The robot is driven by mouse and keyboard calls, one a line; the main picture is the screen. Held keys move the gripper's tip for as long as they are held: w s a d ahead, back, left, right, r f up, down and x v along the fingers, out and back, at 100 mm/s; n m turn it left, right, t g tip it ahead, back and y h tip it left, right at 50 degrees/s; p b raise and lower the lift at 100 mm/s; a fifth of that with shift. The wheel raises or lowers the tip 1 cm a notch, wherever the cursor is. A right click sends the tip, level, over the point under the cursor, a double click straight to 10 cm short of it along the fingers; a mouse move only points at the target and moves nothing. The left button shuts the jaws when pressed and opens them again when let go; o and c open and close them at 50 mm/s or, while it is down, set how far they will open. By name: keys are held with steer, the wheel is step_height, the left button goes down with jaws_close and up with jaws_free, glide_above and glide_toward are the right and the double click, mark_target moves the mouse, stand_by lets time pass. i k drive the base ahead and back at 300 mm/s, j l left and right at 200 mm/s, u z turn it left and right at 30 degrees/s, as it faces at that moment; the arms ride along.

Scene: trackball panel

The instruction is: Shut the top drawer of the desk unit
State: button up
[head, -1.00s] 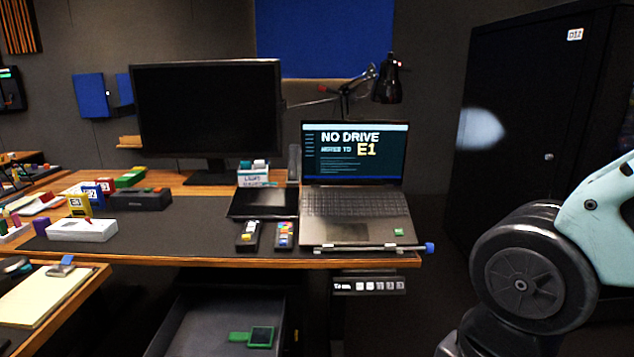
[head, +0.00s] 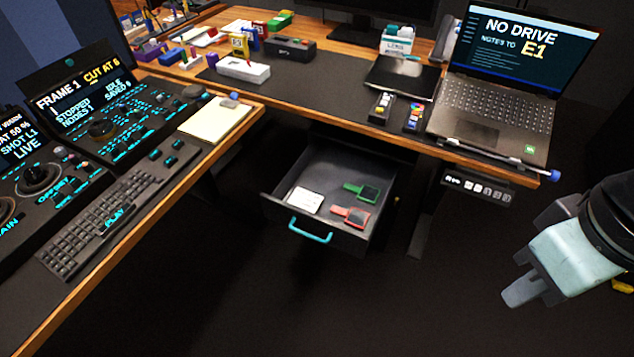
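The top drawer (head: 350,243) of the desk unit is pulled out below the desk top, with a teal bar handle (head: 310,232) on its front. Inside lie a white card (head: 305,200), a green-handled item (head: 370,193) and a red item (head: 352,215). My gripper (head: 522,292) is at the right edge of the head view, well to the right of the drawer and apart from it. Grey finger-like parts point left, but I cannot make out a gap between them. Nothing is visible in it.
The desk top (head: 335,125) overhangs the drawer and bears a laptop (head: 495,110). A switch strip (head: 478,187) hangs under its right edge. A side desk with a keyboard (head: 100,215) and a control panel stands at left. The dark floor (head: 400,310) before the drawer looks clear.

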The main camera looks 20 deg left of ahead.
mark_target(323, 169)
steer(key=u, duration=1.1)
